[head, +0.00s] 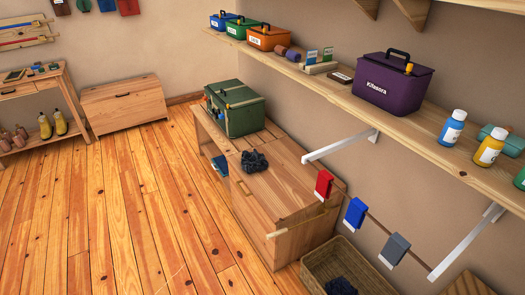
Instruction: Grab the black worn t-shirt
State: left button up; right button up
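A crumpled black cloth (254,161), which looks like the worn t-shirt, lies on top of the low wooden bench (285,185). A second dark crumpled cloth (340,287) lies in the wicker basket (312,268) at the bottom edge. The view does not show clearly what kind of garment either one is. Neither of my grippers is in view.
A green box (236,110) stands on the bench behind the black cloth. Above, a long wall shelf (400,115) holds a purple box (392,84) and bottles. Red, blue and grey items (355,213) hang on a line beside the bench. The plank floor (120,220) at left is clear.

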aim_at(250, 162)
jog(key=i+j+z, duration=0.35)
jog(key=i+j, duration=0.5)
jog(key=i, duration=0.2)
jog(key=i+j+z, duration=0.35)
jog(key=i+j, duration=0.6)
jog(key=j, duration=0.15)
